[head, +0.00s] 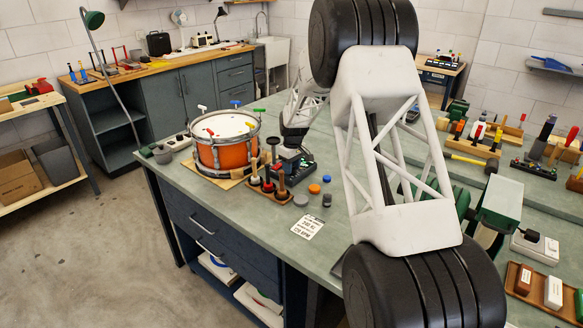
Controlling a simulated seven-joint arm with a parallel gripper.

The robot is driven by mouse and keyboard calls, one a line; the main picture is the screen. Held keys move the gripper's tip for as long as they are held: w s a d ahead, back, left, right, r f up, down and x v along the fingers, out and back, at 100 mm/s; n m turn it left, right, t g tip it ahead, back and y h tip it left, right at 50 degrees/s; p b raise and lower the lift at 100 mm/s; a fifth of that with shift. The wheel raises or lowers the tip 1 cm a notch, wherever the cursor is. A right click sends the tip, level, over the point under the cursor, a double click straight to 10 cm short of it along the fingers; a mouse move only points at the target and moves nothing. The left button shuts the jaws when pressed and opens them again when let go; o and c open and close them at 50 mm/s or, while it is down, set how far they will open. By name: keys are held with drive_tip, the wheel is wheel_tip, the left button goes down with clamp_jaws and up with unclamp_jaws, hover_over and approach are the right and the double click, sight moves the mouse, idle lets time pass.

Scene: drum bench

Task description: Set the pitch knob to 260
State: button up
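A small dark device (293,163) with knob-like parts on top stands on the green bench, just right of the orange drum (222,152). It may carry the pitch knob, but no single knob, pointer or setting can be read at this size. The far end of my arm, with my gripper (294,135), is small and dark, above and behind the device. Its fingertips cannot be made out, nor whether they touch anything. A white card (307,227) with small printed lines lies on the bench in front. My large arm links cover the middle right of the view.
A wooden holder (268,188) with upright handled tools stands before the device. The bench (262,237) is clear around the card. Tool racks, a green box (500,203) and a wooden tray crowd the right.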

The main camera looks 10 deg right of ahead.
drive_tip(key=c, duration=0.4)
drive_tip(key=shift+c, duration=0.2)
drive_tip(key=shift+m, duration=2.9)
drive_tip(key=o, duration=0.9)
drive_tip(key=shift+r, duration=0.1)
